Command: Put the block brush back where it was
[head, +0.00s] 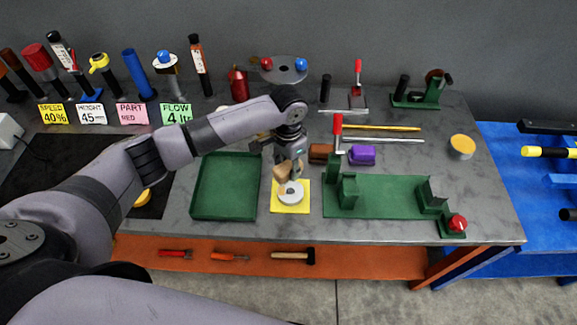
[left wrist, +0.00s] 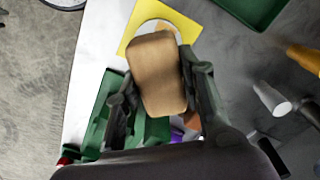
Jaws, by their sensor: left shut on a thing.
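My left gripper (head: 284,170) is shut on a tan wooden block, the block brush (head: 281,174), above the work table (head: 300,228). In the left wrist view the block brush (left wrist: 158,72) sits between the two dark fingers of the left gripper (left wrist: 162,85). Behind it is a yellow square (head: 276,208) with a pale grey disc (head: 291,195) on it. The brush partly covers the disc in the left wrist view. I cannot tell whether the brush touches anything below. My right gripper is not in view.
A green tray (head: 223,218) lies left of the yellow square. A green fixture (head: 385,198) with upright parts stands to the right. A brown block (head: 320,153) and a purple block (head: 361,155) sit behind it. A red-handled clamp (head: 338,130) rises nearby.

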